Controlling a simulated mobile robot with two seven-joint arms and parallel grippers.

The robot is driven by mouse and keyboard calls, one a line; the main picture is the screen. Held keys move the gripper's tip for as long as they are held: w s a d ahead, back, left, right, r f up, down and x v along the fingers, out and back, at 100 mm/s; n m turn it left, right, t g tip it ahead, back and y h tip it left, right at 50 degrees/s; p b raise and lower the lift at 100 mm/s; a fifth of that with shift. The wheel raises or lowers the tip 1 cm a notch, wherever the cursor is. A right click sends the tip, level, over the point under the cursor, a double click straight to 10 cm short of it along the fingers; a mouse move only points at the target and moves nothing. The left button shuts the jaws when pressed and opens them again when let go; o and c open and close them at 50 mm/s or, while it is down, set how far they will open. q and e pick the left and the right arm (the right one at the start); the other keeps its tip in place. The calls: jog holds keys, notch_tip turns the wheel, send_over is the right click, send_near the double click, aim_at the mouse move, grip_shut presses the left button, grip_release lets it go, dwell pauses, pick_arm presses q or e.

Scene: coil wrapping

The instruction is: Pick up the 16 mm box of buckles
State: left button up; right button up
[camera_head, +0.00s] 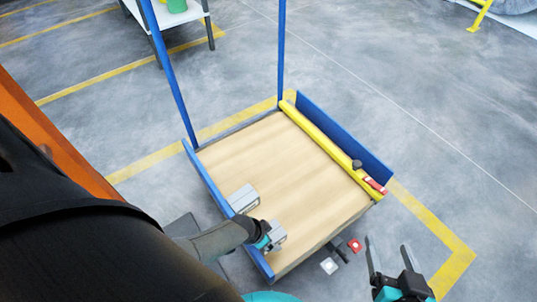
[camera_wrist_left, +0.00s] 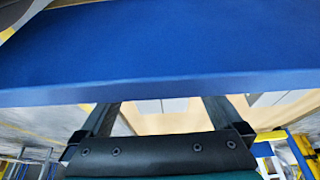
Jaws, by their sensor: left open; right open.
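Two pale grey boxes stand on the wooden cart top near its left blue rail. One box (camera_head: 243,198) is in clear view; the other (camera_head: 277,232) is partly hidden by my left gripper. No label is readable, so I cannot tell which is the 16 mm box of buckles. My left gripper (camera_head: 268,238) is open, close beside the nearer box; contact cannot be told. In the left wrist view its fingers (camera_wrist_left: 160,107) are apart, with pale box surfaces (camera_wrist_left: 172,104) beyond them. My right gripper (camera_head: 390,258) is open and empty, off the cart's near right corner.
The cart's wooden top (camera_head: 290,160) is mostly clear. A blue rail (camera_head: 215,182) edges its left side and fills the upper left wrist view (camera_wrist_left: 160,50). A yellow bar (camera_head: 325,145) and blue panel (camera_head: 345,138) edge the right. Blue posts (camera_head: 281,50) stand at the back.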

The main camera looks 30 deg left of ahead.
pick_arm(q)
jog(key=shift+w+f, duration=0.1)
jog(key=shift+f, duration=0.1)
jog(key=shift+f+b, duration=0.25)
jog(key=shift+b, duration=0.15)
dwell(0.4)
grip_shut()
dwell(0.9)
